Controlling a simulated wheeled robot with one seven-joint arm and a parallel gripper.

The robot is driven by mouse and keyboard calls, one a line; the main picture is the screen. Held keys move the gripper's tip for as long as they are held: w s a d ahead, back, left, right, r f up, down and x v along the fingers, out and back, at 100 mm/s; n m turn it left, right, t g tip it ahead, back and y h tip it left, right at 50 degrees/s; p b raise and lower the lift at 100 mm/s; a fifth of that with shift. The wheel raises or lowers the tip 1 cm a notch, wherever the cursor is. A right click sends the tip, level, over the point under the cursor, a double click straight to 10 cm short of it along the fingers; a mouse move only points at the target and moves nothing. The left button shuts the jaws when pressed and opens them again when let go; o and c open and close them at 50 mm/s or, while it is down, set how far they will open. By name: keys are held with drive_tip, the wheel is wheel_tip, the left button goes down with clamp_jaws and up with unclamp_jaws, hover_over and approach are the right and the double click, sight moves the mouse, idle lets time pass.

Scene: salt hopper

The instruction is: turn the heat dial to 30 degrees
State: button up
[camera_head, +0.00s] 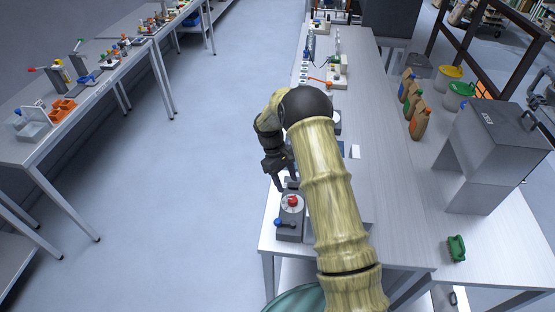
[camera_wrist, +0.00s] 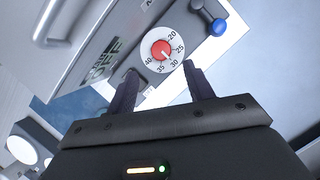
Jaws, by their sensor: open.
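The heat dial is a red knob on a round white scale, on top of a grey box (camera_head: 291,230) at the near left end of the bench. The dial (camera_wrist: 160,49) shows in the wrist view, with marks from 20 to 40; I cannot read its pointer surely. It also shows in the head view (camera_head: 292,201). My gripper (camera_wrist: 160,69) is open and empty. Its two fingers stand apart, below the dial in the wrist view and not closed on it. In the head view my gripper (camera_head: 282,180) is just beyond the dial, partly hidden by my arm.
A blue-tipped lever (camera_wrist: 217,26) sits beside the dial on the same box. An OFF label (camera_wrist: 104,57) is on the other side. More devices (camera_head: 335,70) stand farther along the bench. Brown bags (camera_head: 419,120) and a grey hopper (camera_head: 495,140) stand to the right.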

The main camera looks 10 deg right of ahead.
drive_tip(key=b+v, duration=0.2)
drive_tip(key=v, duration=0.8)
drive_tip(key=shift+b, duration=0.35)
drive_tip(key=shift+s+r, duration=0.15)
drive_tip(key=shift+s, duration=0.05)
drive_tip(key=s+d+r+m+t+y+b, duration=0.1)
drive_tip(key=s+m+t, duration=0.2)
drive_tip(key=s, duration=1)
drive_tip(key=s+d+r+m+t+y+b, duration=0.1)
drive_tip(key=s+d+r+m+t, duration=0.1)
drive_tip(key=s, duration=1.1)
drive_tip(key=m+t, duration=0.1)
drive_tip(key=m, duration=0.1)
drive_tip(key=shift+s+d+m+y, duration=0.2)
drive_tip(key=shift+d+m+y, duration=0.1)
drive_tip(key=shift+y, duration=0.1)
